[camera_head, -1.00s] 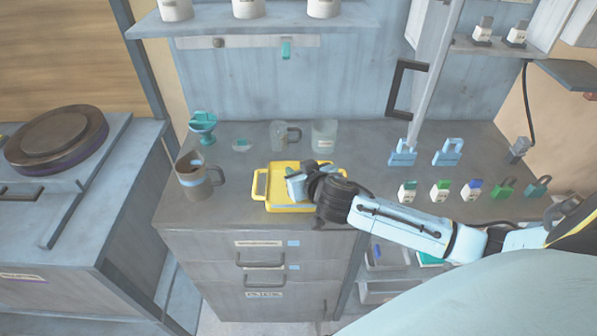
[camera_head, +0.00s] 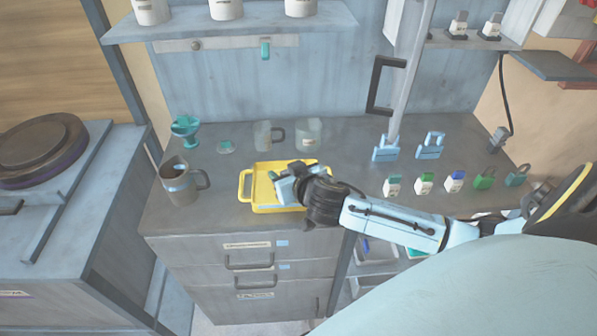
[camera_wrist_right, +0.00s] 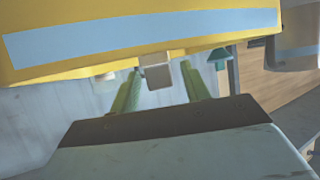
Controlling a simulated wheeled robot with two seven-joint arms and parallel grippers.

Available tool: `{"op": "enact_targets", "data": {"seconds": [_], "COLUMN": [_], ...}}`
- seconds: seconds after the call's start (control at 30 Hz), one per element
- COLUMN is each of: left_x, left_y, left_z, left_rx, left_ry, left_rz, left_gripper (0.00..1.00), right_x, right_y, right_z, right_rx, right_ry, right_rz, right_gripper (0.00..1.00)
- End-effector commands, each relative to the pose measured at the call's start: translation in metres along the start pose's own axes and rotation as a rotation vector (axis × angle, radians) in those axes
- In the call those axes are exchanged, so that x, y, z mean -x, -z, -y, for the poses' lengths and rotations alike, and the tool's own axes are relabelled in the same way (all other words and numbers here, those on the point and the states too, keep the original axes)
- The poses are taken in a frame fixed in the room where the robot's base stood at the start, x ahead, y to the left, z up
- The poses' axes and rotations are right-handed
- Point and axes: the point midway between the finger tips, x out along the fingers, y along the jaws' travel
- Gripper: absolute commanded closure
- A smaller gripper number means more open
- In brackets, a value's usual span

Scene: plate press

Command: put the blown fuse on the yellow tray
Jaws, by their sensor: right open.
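The yellow tray (camera_head: 247,186) lies on the grey counter near its front edge. It also fills the top of the right wrist view (camera_wrist_right: 140,22), with a pale blue stripe on it. My right gripper (camera_head: 276,177) is over the tray, its fingers open. In the right wrist view the two green fingers (camera_wrist_right: 163,88) stand apart. A small block with a grey-brown face (camera_wrist_right: 158,75), likely the blown fuse, shows between them by the tray; I cannot tell whether it touches the tray. In the head view my gripper hides it. My left gripper is not in view.
A dark jug (camera_head: 181,184) stands left of the tray, and a glass mug (camera_head: 266,135) and a clear beaker (camera_head: 309,133) behind it. The counter's left front is clear.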

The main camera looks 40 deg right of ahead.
Motion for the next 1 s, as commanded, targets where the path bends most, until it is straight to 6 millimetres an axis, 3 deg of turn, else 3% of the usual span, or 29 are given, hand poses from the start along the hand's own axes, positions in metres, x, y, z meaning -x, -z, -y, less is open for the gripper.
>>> {"op": "enact_targets", "data": {"seconds": [0.3,0.5,1.0], "left_x": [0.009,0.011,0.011], "left_y": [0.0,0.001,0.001], "left_z": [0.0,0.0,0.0], "left_rx": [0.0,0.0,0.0], "left_ry": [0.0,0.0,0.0], "left_rz": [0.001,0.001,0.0], "left_gripper": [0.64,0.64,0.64], "right_x": [0.067,0.092,0.102], "right_y": [0.0,0.0,0.0], "right_z": [0.0,0.0,0.0], "right_rx": [0.0,0.0,0.001], "right_ry": [0.001,-0.001,-0.003], "right_rz": [0.002,0.001,0.002], "right_gripper": [0.53,0.53,0.53]}}
